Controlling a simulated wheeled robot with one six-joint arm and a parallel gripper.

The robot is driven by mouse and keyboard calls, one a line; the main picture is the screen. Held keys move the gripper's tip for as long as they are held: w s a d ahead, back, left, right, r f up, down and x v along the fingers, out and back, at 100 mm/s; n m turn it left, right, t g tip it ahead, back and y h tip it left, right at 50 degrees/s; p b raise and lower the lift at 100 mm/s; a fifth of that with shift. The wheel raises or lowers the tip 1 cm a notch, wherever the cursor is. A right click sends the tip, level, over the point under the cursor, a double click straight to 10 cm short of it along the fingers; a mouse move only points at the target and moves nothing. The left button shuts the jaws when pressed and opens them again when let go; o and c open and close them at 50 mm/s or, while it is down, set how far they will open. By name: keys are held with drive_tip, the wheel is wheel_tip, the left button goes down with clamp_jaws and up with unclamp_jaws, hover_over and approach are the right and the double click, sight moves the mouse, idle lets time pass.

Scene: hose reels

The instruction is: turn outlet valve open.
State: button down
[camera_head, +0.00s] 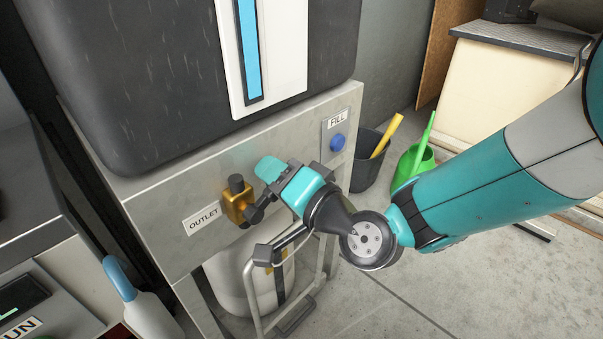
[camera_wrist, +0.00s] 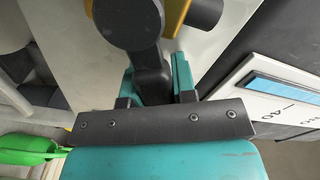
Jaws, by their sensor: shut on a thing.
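The outlet valve (camera_head: 238,203) is a brass-coloured body with a dark cap on the grey panel, just right of the OUTLET label (camera_head: 203,218). My gripper (camera_head: 263,190) is at the valve's right side. In the wrist view, the two teal fingers of my gripper (camera_wrist: 157,86) are on either side of the valve's black handle (camera_wrist: 154,70) and shut on it. The handle's round dark hub (camera_wrist: 128,22) and part of the brass body (camera_wrist: 175,18) show beyond it. In the head view, my gripper hides much of the handle, and its exact angle is hard to tell.
A dark tank (camera_head: 200,75) with a blue level strip (camera_head: 249,50) stands above the panel. A blue button (camera_head: 337,143) sits below the FILL label (camera_head: 337,119). A white container (camera_head: 225,285) stands underneath. A dark bucket (camera_head: 364,173) and a green can (camera_head: 409,163) stand right.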

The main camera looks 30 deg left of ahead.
sight(227, 166)
drive_tip(key=s+n+b, duration=0.1)
drive_tip(key=n, duration=0.1)
drive_tip(key=r+n+b, duration=0.1)
drive_tip(key=n, duration=0.1)
drive_tip(key=s+r+n, duration=0.1)
drive_tip(key=n, duration=0.1)
drive_tip(key=shift+s+a+r+b, duration=0.15)
drive_tip(key=shift+s+a+b, duration=0.15)
drive_tip(key=shift+b, duration=0.1)
drive_tip(key=s+n, duration=0.1)
drive_tip(key=n, duration=0.1)
drive_tip(key=n+b, duration=0.1)
drive_tip(key=shift+s+a+r+n+b, duration=0.15)
drive_tip(key=shift+s+r+n+b, duration=0.15)
drive_tip(key=shift+s+r+n, duration=0.1)
drive_tip(key=shift+s+a+n+b, duration=0.2)
drive_tip(key=shift+s+n+b, duration=0.45)
drive_tip(key=shift+n, duration=0.65)
drive_tip(key=c, duration=0.9)
unclamp_jaws()
drive_tip(key=shift+r, duration=0.15)
